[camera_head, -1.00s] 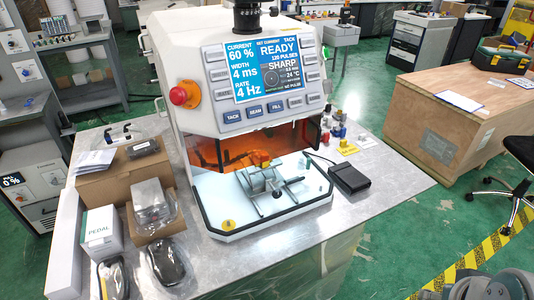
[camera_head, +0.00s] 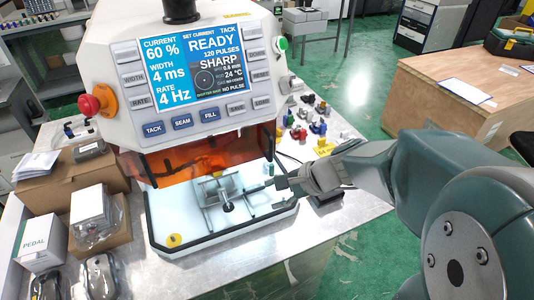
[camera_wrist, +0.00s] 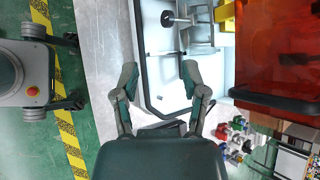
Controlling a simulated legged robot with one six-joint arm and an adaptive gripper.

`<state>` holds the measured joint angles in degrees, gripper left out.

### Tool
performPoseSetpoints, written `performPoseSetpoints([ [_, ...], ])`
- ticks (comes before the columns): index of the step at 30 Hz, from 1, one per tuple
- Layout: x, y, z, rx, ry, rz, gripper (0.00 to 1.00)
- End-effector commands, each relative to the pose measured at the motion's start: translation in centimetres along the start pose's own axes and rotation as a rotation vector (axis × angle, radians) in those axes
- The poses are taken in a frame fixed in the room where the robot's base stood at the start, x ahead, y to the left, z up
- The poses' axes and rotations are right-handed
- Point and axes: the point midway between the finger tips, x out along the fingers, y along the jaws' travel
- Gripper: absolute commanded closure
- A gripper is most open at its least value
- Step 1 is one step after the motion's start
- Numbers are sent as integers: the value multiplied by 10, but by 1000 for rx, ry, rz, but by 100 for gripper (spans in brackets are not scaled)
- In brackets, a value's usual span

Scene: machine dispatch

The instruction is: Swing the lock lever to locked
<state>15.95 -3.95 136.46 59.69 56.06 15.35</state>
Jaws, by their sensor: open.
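A metal clamp fixture (camera_head: 212,190) stands on the white floor of the machine's open work bay. A thin rod with a round black knob (camera_head: 228,207) sticks out at its front; I take this for the lock lever, but cannot be sure. The knob also shows at the top of the wrist view (camera_wrist: 167,19), its rod pointing right to the fixture. My gripper (camera_head: 279,184) is at the right edge of the bay, right of the fixture. In the wrist view my gripper (camera_wrist: 159,72) has its fingers apart and empty, with the bay's black rim between them.
The machine's orange shield (camera_head: 205,155) hangs over the back of the bay. A black pedal (camera_head: 325,195) lies right of the bay, partly behind my arm. Small coloured parts (camera_head: 312,128) stand behind. Boxes (camera_head: 90,210) crowd the left.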

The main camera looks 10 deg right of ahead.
Motion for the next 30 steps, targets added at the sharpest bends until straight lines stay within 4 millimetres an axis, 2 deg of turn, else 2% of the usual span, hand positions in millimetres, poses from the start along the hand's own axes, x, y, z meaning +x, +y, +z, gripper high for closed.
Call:
performPoseSetpoints([
  [5, 16, -19, -43, 342, -75, -147, 43],
  [9, 23, -30, -86, 606, -125, -277, 43],
  [12, 26, -34, -119, 778, -154, -367, 43],
  [16, 27, -34, -151, 938, -177, -459, 43],
  [19, 26, -33, -165, 1003, -187, -498, 43],
  [23, 31, -36, -169, 1025, -190, -512, 43],
  [30, 64, -54, -171, 1021, -190, -507, 43],
])
